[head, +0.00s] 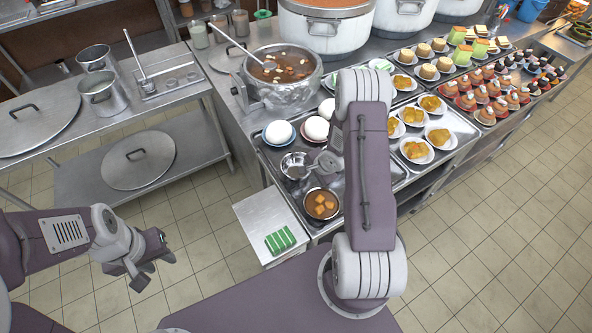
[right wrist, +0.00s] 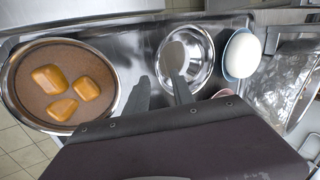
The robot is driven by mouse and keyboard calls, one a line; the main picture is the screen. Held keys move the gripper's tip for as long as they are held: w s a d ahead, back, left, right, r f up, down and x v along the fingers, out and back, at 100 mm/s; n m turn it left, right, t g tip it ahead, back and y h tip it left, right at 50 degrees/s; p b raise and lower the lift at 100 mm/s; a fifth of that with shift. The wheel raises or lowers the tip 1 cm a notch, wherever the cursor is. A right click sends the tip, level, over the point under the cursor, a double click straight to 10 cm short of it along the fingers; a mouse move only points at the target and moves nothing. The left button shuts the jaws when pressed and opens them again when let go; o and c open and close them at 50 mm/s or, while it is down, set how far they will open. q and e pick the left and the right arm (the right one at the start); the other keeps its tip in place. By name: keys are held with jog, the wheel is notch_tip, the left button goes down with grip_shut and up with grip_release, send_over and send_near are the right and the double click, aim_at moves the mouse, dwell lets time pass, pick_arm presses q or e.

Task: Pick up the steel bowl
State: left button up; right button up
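The steel bowl (head: 295,166) is small, shiny and upright on the metal counter tray in the head view, and looks empty. It also shows at the top centre of the right wrist view (right wrist: 203,62). My right gripper (right wrist: 159,88) is open at the bowl's near-left rim in that view. One finger overlaps the bowl's inside and the other is just outside the rim; I cannot tell whether either touches. In the head view my right arm reaches over the counter beside the bowl. My left gripper (head: 156,271) is open and empty over the floor at the left.
A bowl of brown soup with yellow cubes (head: 321,204) stands close in front. White buns on plates (head: 279,133) sit just behind. A large stockpot (head: 284,78) is further back, plated snacks (head: 415,149) lie right, and a green striped item (head: 280,240) lies on the near ledge.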

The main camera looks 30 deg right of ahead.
jog(key=x, duration=0.4)
jog(key=shift+d+f, duration=0.1)
jog(key=shift+w+f, duration=0.3)
jog(key=shift+w, duration=0.05)
jog(key=shift+s, duration=0.15)
grip_shut()
jog(key=shift+s, duration=0.1)
dwell(0.7)
